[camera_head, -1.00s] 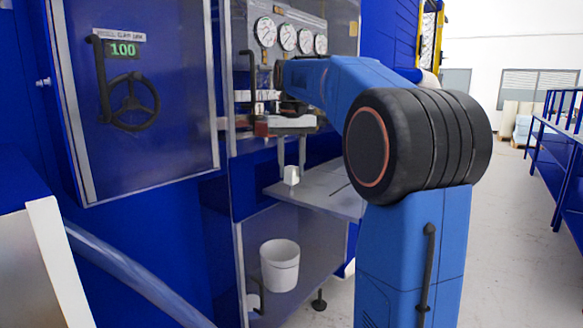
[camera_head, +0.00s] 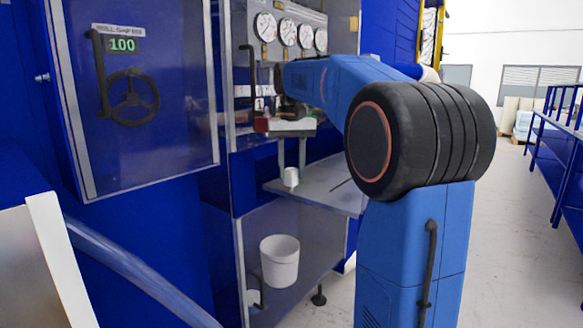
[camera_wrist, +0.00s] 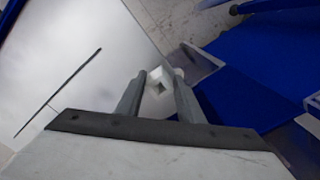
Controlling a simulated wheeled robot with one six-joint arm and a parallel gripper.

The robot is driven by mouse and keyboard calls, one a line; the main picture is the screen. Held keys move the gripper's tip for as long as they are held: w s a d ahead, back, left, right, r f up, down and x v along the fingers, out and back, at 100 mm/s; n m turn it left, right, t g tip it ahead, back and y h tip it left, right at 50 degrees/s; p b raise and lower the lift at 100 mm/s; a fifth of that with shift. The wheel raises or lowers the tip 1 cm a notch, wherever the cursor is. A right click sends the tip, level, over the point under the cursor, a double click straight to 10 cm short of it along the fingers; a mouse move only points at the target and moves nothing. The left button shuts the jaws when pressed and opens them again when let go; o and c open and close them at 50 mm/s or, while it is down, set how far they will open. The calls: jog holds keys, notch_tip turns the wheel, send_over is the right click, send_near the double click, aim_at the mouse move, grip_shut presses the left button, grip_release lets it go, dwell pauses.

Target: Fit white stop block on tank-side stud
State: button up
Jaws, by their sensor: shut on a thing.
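The white stop block (camera_head: 291,177) is small and sits at the tips of my gripper (camera_head: 291,168), which points down over the grey shelf. In the wrist view my gripper (camera_wrist: 160,74) has its two grey fingers on either side of the block (camera_wrist: 159,82), shut on it. A dark square opening shows in the block's face. I cannot make out the tank-side stud for certain in either view.
The grey shelf (camera_head: 325,188) lies under the gripper, with a dark slot in it. A white bucket (camera_head: 279,262) stands below. Gauges (camera_head: 288,32) line the panel above. A blue door with a handwheel (camera_head: 133,99) is at left.

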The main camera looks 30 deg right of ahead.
jog(key=shift+f, duration=0.6)
jog(key=o, duration=1.3)
jog(key=shift+c, duration=0.2)
notch_tip(320, 180, up, 17)
jog(key=shift+r, duration=0.15)
jog(key=s+a+f+n+t, duration=0.2)
jog(key=s+a+f, duration=0.8)
jog(key=s+f, duration=0.3)
jog(key=s+a+f+n+t, duration=0.1)
jog(key=s+f, duration=0.4)
jog(key=f, duration=0.3)
jog(key=s+a+f+n+t, duration=0.1)
jog(key=s+a+f, duration=0.1)
jog(key=s+f, duration=0.4)
jog(key=s+a+f+n, duration=0.1)
jog(key=s+f, duration=0.4)
jog(key=f, duration=0.7)
jog(key=shift+s+a+t, duration=0.35)
jog(key=shift+a+t, duration=0.05)
jog(key=shift+a, duration=0.35)
